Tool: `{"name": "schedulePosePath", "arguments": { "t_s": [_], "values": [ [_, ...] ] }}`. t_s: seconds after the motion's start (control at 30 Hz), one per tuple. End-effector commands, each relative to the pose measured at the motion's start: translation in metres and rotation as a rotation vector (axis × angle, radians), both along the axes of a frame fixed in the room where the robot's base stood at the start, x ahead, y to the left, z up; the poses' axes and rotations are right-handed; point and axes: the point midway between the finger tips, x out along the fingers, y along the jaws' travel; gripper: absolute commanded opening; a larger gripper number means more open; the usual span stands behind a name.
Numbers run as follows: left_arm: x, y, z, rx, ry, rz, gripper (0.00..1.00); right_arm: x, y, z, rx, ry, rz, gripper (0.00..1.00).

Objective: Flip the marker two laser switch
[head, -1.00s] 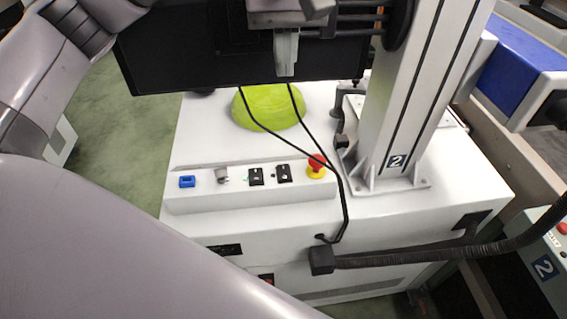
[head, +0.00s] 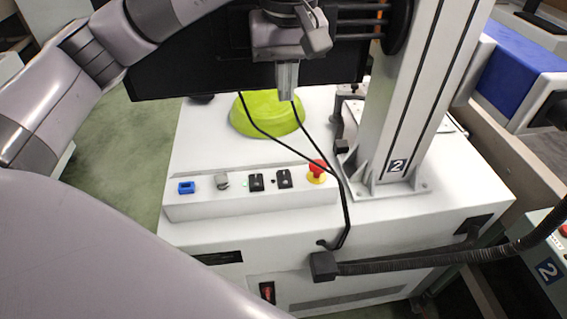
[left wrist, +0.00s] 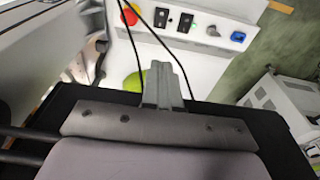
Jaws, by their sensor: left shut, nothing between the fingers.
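A white machine (head: 215,245) carries a column with a "2" label (head: 396,166). Its raised control strip holds a blue part (head: 187,188), a grey key-like knob (head: 222,182), two black switches (head: 256,183) (head: 284,179) and a red emergency button (head: 317,167) on yellow. I cannot tell which switch is the laser one. My left gripper (head: 287,95) is shut and empty, pointing down above and behind the strip, apart from it. In the left wrist view, the fingers (left wrist: 162,72) show below the black switches (left wrist: 185,22). My right gripper is not in view.
Black cables (head: 343,200) hang over the machine beside the red button. A green dome (head: 265,113) sits behind the strip. A red switch (head: 267,292) is on the machine's front. The space above the strip is mostly clear.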

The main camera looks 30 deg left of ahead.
Motion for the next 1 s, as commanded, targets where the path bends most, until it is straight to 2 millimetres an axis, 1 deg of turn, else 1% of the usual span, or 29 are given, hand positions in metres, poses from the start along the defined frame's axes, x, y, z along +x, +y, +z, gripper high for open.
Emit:
{"name": "schedulePosePath", "arguments": {
  "t_s": [0.03,0.27,0.8,1.0],
  "values": [
    [0.000,0.000,-0.011,-0.001,0.005,-0.001,0.00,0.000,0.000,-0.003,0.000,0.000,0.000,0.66],
    [0.003,0.003,-0.047,-0.001,0.004,-0.001,0.00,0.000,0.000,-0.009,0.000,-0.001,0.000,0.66],
    [0.015,0.012,-0.161,0.000,0.004,0.001,0.00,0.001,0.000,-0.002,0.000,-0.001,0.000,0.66],
    [0.018,0.014,-0.187,-0.001,0.002,0.001,0.00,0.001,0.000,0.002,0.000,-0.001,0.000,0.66]
  ]
}}
